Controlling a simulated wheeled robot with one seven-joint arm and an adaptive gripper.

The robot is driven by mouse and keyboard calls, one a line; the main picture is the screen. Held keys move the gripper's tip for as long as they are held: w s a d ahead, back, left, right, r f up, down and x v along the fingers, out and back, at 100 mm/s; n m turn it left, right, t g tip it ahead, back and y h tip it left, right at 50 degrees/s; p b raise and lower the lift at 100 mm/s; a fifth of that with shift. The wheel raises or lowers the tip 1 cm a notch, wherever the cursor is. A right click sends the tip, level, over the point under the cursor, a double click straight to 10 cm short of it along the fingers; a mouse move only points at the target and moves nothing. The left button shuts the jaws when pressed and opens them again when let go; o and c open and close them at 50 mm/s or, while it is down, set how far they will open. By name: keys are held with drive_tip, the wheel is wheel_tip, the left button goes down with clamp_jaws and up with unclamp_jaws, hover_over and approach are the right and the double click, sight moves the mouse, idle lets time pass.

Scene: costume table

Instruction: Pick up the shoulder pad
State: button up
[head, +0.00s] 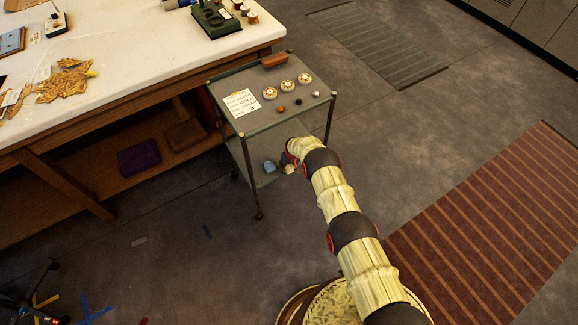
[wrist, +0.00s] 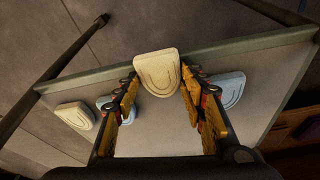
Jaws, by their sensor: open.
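A cream shoulder pad (wrist: 157,68) with a curved ridge lies between and just beyond the fingertips of my gripper (wrist: 161,88) in the wrist view. My gripper is open, with one finger on each side of the pad; I cannot tell if either touches it. A second cream pad (wrist: 75,115) lies to the left. One light blue pad (wrist: 232,88) is partly hidden behind the right finger, another behind the left. In the head view my gripper (head: 289,160) is at the cart's lower shelf, near a light blue pad (head: 269,166) and a cream pad (head: 288,169).
The cart's upper shelf (head: 290,112) overhangs the lower one and carries a card, a brown block and several small round items. Thin corner posts bound the cart. A long worktable (head: 150,60) stands at its left. Floor to the right is open.

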drive_tip(key=o, duration=1.2)
drive_tip(key=shift+r, duration=0.1)
drive_tip(key=shift+r, duration=0.55)
drive_tip(key=v, duration=1)
drive_tip(key=shift+s+d+r, duration=0.1)
drive_tip(key=shift+s+r, duration=0.1)
drive_tip(key=shift+r, duration=0.05)
drive_tip(key=shift+o, duration=0.4)
